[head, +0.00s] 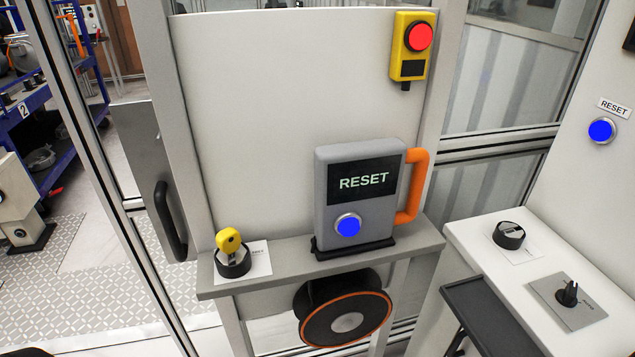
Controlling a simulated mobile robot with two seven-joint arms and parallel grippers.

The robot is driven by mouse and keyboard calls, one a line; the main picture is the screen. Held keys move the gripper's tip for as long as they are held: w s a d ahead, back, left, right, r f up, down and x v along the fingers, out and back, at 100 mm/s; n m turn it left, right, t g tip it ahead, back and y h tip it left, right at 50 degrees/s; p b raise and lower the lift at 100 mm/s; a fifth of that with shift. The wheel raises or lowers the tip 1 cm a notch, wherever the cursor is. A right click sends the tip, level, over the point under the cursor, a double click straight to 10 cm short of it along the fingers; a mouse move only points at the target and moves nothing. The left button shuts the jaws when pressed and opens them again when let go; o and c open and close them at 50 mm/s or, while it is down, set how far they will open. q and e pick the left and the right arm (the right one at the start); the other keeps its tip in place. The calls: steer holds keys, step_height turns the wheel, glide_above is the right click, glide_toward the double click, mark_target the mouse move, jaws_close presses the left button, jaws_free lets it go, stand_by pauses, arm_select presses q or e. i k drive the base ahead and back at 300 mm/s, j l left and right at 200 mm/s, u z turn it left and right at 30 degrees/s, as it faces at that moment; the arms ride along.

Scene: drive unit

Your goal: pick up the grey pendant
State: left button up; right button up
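The grey pendant (334,215) stands upright on a narrow grey shelf (415,238), in a black holder (325,252) at its foot. It has a dark screen reading RESET, a blue button below the screen and an orange handle on its right side. Neither of my grippers shows in the head view, so whether they are open or shut is hidden. Nothing is seen touching the pendant.
A yellow key switch (229,243) stands left of the pendant on the shelf. A red-button yellow box (410,47) hangs above. A black reel with an orange ring (345,314) sits below. A white console (545,250) with knobs is at right.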

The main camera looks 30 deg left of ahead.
mark_target(362, 181)
steer(key=i+u, duration=0.1)
steer(key=u, duration=0.25)
steer(key=i+u, duration=0.1)
steer(key=u, duration=0.25)
steer(key=k+l, duration=0.3)
steer(key=k, duration=0.15)
steer(key=i+j, duration=0.25)
steer(key=i, duration=0.2)
